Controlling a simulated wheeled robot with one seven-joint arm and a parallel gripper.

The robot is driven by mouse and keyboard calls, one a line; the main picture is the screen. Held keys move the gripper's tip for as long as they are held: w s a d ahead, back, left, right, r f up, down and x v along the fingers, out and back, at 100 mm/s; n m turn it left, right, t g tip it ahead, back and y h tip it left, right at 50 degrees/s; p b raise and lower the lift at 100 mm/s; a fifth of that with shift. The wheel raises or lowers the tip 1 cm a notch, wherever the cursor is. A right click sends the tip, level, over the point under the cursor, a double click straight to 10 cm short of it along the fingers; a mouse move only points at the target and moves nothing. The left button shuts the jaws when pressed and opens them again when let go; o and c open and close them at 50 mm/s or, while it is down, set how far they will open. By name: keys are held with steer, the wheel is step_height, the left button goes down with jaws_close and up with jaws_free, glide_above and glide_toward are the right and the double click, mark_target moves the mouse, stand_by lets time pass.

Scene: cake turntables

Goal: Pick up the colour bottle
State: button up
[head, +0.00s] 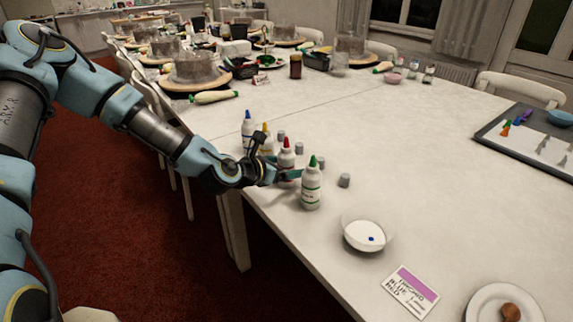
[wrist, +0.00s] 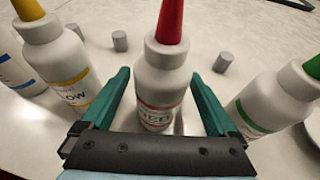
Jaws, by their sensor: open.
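Several white colour bottles with coloured tips stand upright in a row along the table's left edge. The red-tipped bottle (head: 286,157) is in the middle of my gripper's reach; in the wrist view the red bottle (wrist: 160,80) stands between my open gripper's (wrist: 163,100) green fingers, with a gap on each side. The green-tipped bottle (head: 311,187) stands just right of the gripper (head: 285,172) and shows in the wrist view (wrist: 275,98). The yellow-tipped bottle (head: 266,143) and the blue-tipped bottle (head: 247,131) stand behind, partly hidden by the arm or at the wrist view's left.
Small grey caps (head: 344,180) lie beside the bottles. A white bowl (head: 366,234), a label card (head: 411,290) and a plate (head: 505,304) are nearer the front. A dark tray (head: 528,148) lies at right. The table's middle is clear.

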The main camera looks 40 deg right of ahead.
steer(key=shift+w+d+f, duration=0.1)
steer(key=shift+d+f, duration=0.2)
steer(key=shift+d, duration=0.3)
steer(key=c, duration=1)
steer(key=shift+o, duration=0.9)
step_height(320, 180, up, 10)
steer(key=shift+f+b, duration=0.2)
steer(key=shift+b, duration=0.2)
steer(key=shift+r, duration=0.25)
steer(key=shift+c, duration=0.8)
